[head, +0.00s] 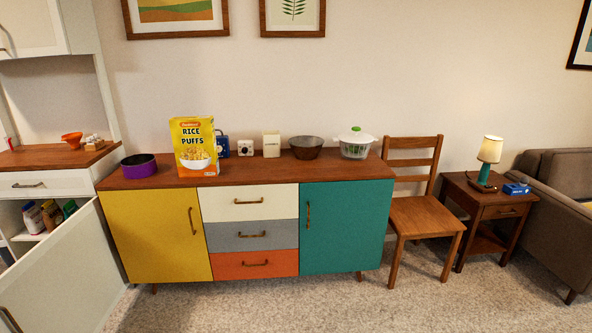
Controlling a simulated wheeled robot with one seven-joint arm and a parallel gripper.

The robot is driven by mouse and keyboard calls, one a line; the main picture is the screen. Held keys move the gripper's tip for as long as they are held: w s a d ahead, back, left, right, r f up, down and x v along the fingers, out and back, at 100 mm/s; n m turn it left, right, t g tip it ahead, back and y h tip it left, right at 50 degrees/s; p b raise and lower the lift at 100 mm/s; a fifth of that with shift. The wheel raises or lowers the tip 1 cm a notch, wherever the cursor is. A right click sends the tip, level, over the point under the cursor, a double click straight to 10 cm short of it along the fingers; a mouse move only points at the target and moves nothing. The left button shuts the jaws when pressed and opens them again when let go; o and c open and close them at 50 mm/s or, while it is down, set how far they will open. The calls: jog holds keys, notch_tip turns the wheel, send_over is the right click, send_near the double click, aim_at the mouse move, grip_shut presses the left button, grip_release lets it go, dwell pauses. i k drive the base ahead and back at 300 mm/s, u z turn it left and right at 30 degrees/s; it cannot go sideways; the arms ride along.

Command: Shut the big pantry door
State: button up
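A large white door (72,268) stands open at the lower left in the head view. It belongs to the white hutch (97,55) at the left edge and swings out in front of the lower cabinet. A bronze handle (11,319) shows near the door's lower left, partly cut off by the frame. Behind the door, the open compartment shows a shelf (30,236) with several jars and bottles (50,214). The hutch's upper door (30,28) looks closed. My gripper is not in view.
A sideboard (243,190) with yellow, white, grey, orange and teal fronts stands right of the door. It bears a cereal box (194,147), a purple pot (139,166) and other items. A chair (420,213) is farther right. Carpet (330,305) in front is clear.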

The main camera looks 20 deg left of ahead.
aim_at(73, 280)
jog(key=u, duration=0.1)
jog(key=i, duration=0.15)
jog(key=u, duration=2.1)
jog(key=i, duration=0.95)
jog(key=z, duration=0.05)
jog(key=k, duration=0.6)
jog(key=u, duration=0.35)
jog(key=i, duration=1.25)
jog(key=u, duration=0.5)
